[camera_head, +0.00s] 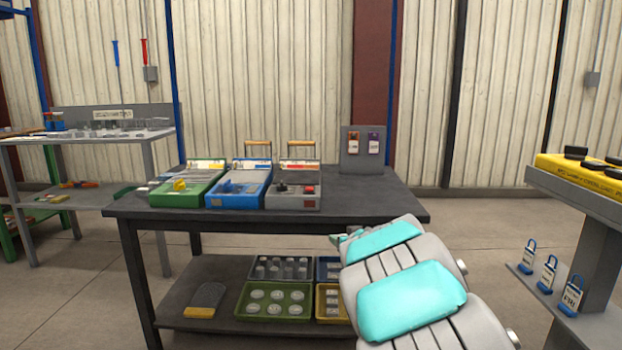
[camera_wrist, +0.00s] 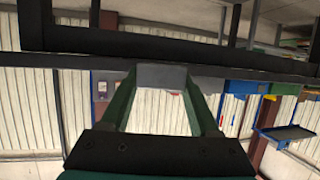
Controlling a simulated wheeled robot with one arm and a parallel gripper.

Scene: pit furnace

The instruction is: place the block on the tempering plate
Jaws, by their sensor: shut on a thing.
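In the wrist view my gripper (camera_wrist: 160,90) has its two green fingers shut on a grey block (camera_wrist: 162,74), which sits between the fingertips. The wrist view looks upside down, with dark table bars crossing behind and above the block. In the head view my grey and teal arm reaches forward at the right front corner of the dark table (camera_head: 385,203). The fingers and the block are hidden there behind the arm. I cannot tell which thing is the tempering plate in either view.
The table top holds green (camera_head: 187,188), blue (camera_head: 240,187) and grey trays (camera_head: 293,193), and a tag stand (camera_head: 362,160). Its right part is bare. Its lower shelf holds several bins. A grey stand (camera_head: 595,200) with a yellow-edged top is at right, a bench (camera_head: 90,140) at left.

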